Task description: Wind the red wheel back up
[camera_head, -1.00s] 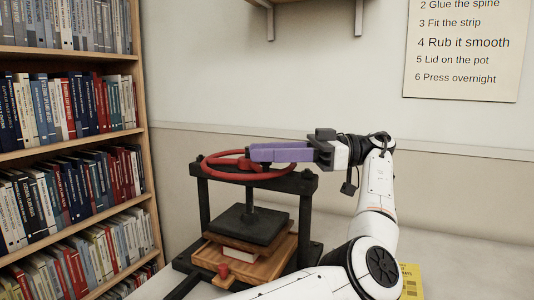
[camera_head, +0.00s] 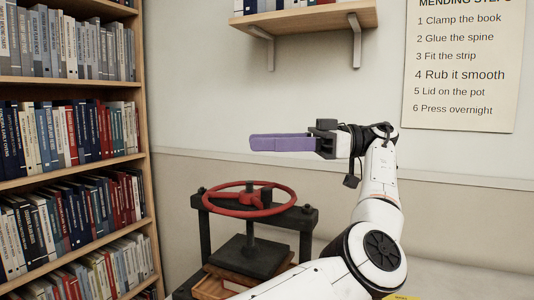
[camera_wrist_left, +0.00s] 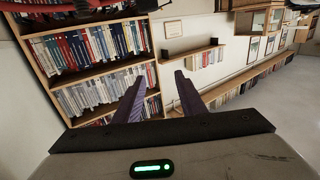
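The red wheel (camera_head: 283,206) lies level on top of a black press (camera_head: 307,228), with its hub in the middle. Below it a screw runs down to a black plate (camera_head: 248,258). My left gripper (camera_head: 251,143) has purple fingers and is above the wheel, apart from it, pointing left. The wrist view shows its two fingers (camera_wrist_left: 157,85) spread apart with nothing between them. The right gripper is not in view.
A wooden board (camera_head: 212,287) shows under the plate, partly hidden by my arm. A full bookcase (camera_head: 143,175) stands at the left. A wall shelf (camera_head: 310,20) hangs above and a steps poster (camera_head: 460,70) at the right. The space around the gripper looks clear.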

